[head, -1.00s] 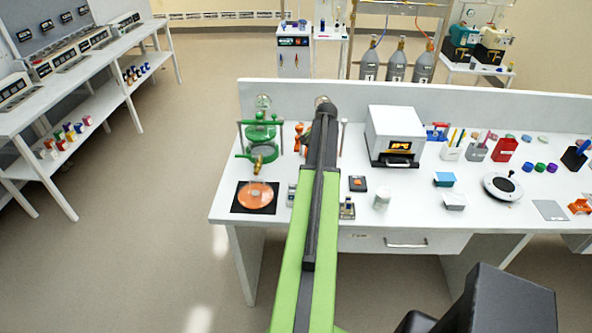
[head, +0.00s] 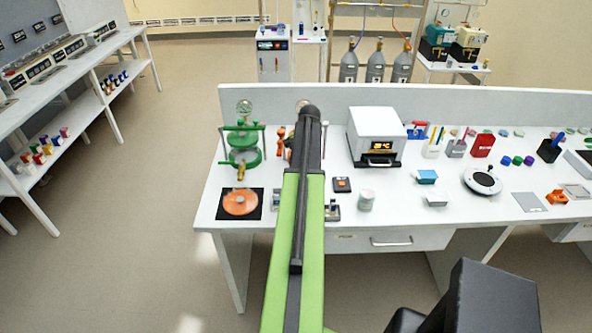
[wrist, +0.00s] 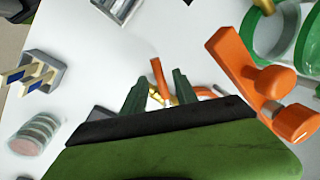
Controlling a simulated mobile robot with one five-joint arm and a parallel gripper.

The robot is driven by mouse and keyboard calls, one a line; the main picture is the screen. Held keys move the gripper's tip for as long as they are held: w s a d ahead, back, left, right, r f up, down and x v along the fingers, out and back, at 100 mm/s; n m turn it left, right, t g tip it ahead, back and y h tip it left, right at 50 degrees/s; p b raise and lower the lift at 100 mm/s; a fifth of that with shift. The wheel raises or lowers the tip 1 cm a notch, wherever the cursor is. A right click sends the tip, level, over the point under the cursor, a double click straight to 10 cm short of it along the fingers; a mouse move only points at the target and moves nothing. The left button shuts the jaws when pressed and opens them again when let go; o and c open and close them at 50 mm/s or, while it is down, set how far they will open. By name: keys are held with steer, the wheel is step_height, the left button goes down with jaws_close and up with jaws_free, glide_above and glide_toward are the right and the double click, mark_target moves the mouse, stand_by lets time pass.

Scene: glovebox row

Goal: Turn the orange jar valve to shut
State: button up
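In the wrist view my gripper (wrist: 158,90) is open, its two dark green fingers apart. A thin orange handle (wrist: 157,72), which looks like the jar valve's lever, shows between and just beyond the fingertips, with a brass fitting (wrist: 156,97) close by. I cannot tell whether a finger touches it. Larger orange parts of the jar stand (wrist: 232,65) fill the right side. In the head view only bits of the orange jar stand (head: 282,134) show beside my arm, which hides the gripper and the valve.
A green jar stand (head: 243,150) is left of the orange one; its ring also shows in the wrist view (wrist: 308,35). An orange disc (head: 240,203) lies on a black mat in front. A white oven (head: 375,130) stands to the right. The wrist view shows a small rack (wrist: 42,70) and a round container (wrist: 35,135).

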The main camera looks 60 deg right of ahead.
steer(key=s+r+p, duration=0.1)
steer(key=r+p, duration=0.7)
steer(key=s+r+p, duration=0.2)
steer(key=r+p, duration=0.6)
steer(key=shift+s+a+r, duration=0.25)
steer(key=shift+a+r, duration=0.1)
steer(key=shift+r, duration=0.05)
